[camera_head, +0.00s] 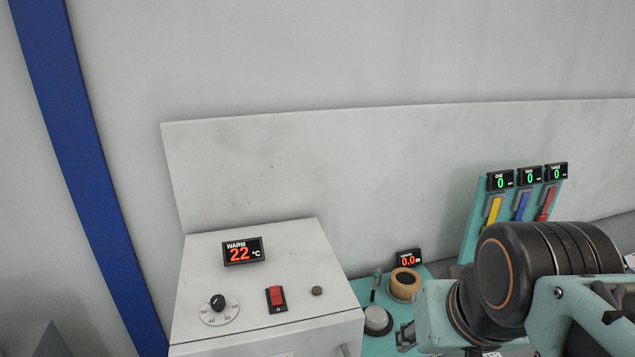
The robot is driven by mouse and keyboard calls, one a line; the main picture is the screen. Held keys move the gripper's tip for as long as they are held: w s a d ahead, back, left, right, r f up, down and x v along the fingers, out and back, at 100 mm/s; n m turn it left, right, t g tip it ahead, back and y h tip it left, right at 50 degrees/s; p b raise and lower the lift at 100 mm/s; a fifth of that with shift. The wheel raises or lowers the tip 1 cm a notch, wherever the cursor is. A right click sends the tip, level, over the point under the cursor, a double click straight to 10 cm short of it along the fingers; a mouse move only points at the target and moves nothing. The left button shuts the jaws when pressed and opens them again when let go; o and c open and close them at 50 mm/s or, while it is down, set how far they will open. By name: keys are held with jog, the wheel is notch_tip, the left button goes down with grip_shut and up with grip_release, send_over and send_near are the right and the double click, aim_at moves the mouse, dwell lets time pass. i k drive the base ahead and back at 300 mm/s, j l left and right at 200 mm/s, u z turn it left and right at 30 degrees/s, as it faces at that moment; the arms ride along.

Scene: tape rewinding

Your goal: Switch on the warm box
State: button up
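The warm box (200,265) is a pale grey cabinet at the lower left of the head view. Its sloped top carries a display (243,251) reading "WARM 22 °C" in red digits. A red rocker switch (276,298) in a black frame sits in the middle of the panel; which way it is tipped is hard to tell. A black dial (218,302) on a white numbered scale is to its left. A small dark round lamp or button (317,290) is to its right, unlit.
Right of the box, a teal surface holds a small display (408,258) reading 0.0, a tan ring-shaped cup (404,284) and a grey round knob (377,319). A teal rack (482,220) with yellow, blue and red strips stands behind my arm. Space above the box is clear.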

aim_at(276, 299)
jog(key=u, duration=0.95)
jog(key=k+j, duration=0.55)
jog(key=j, duration=0.3)
jog(key=k+j, duration=0.3)
jog(key=i+l, duration=0.55)
